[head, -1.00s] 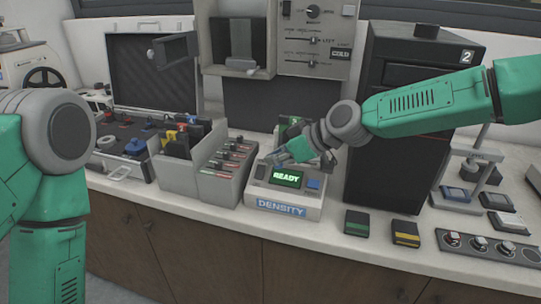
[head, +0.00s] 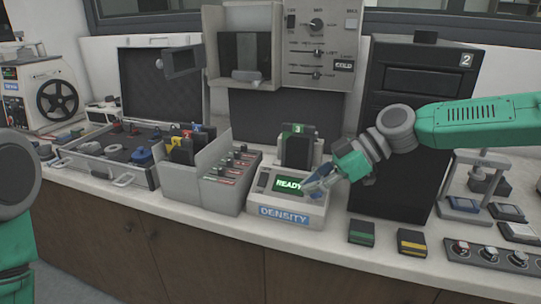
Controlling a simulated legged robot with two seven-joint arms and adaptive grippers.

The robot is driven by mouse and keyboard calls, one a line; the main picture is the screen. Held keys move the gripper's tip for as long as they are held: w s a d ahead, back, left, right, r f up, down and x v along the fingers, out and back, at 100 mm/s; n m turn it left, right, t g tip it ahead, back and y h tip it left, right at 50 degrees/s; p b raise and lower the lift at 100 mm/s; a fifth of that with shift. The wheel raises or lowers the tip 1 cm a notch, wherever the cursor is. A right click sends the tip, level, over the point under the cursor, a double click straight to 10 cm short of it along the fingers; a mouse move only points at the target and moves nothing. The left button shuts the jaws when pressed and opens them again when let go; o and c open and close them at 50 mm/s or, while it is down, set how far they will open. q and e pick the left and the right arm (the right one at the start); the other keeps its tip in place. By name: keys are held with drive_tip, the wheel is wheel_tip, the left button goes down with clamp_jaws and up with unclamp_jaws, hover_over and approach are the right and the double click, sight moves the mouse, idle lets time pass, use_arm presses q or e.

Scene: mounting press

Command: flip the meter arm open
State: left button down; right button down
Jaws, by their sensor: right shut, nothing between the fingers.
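The density meter (head: 262,196) is a light grey box on the counter with a green READY screen (head: 288,184) and a blue DENSITY label. A dark block with a green top label (head: 297,150) stands upright at the meter's back; I cannot tell whether it rests in the meter or behind it. My right gripper (head: 318,187) is shut and empty at the right side of the meter's top, over where the blue button was visible. I cannot tell whether it touches. I cannot make out the meter arm separately; the gripper may hide it. My left gripper is out of view.
A grey bin with dark cartridges (head: 187,152) and a sloped rack (head: 225,180) stand left of the meter. A tall black cabinet (head: 385,205) stands close on the right. Green-striped (head: 361,232) and yellow-striped (head: 411,243) blocks lie to the front right.

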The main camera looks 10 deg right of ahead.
drive_tip(key=shift+s+a, duration=0.45)
drive_tip(key=shift+s, duration=0.25)
drive_tip(key=v, duration=0.7)
drive_tip(key=shift+d, duration=0.3)
drive_tip(key=shift+r, duration=0.1)
